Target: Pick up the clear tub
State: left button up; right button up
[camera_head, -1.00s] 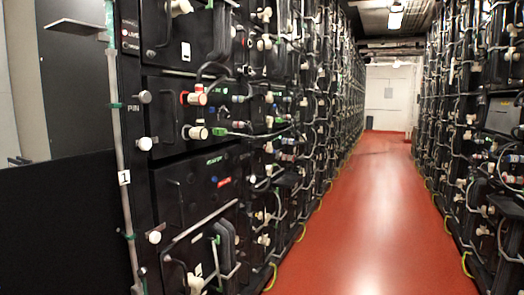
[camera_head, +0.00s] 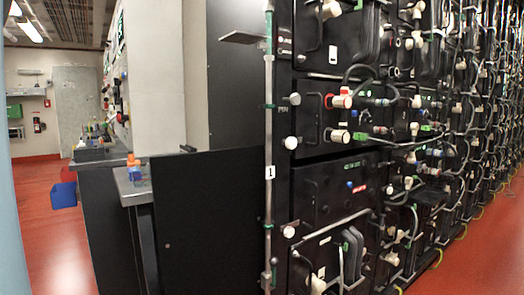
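I cannot make out a clear tub in the head view. Neither of my grippers is in view. Small items stand on a worktop at the left, among them one with an orange top (camera_head: 132,160) and a blue one (camera_head: 135,174). They are too small to tell apart further.
A tall battery rack (camera_head: 335,190) with cables fills the right. A black panel (camera_head: 205,225) stands beside it. A dark counter (camera_head: 105,220) with a tray of small items (camera_head: 92,152) and a blue bin (camera_head: 63,194) are left. Red floor (camera_head: 45,235) is open at far left.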

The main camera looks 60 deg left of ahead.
aim_at(141, 175)
jog(key=u, duration=2.5)
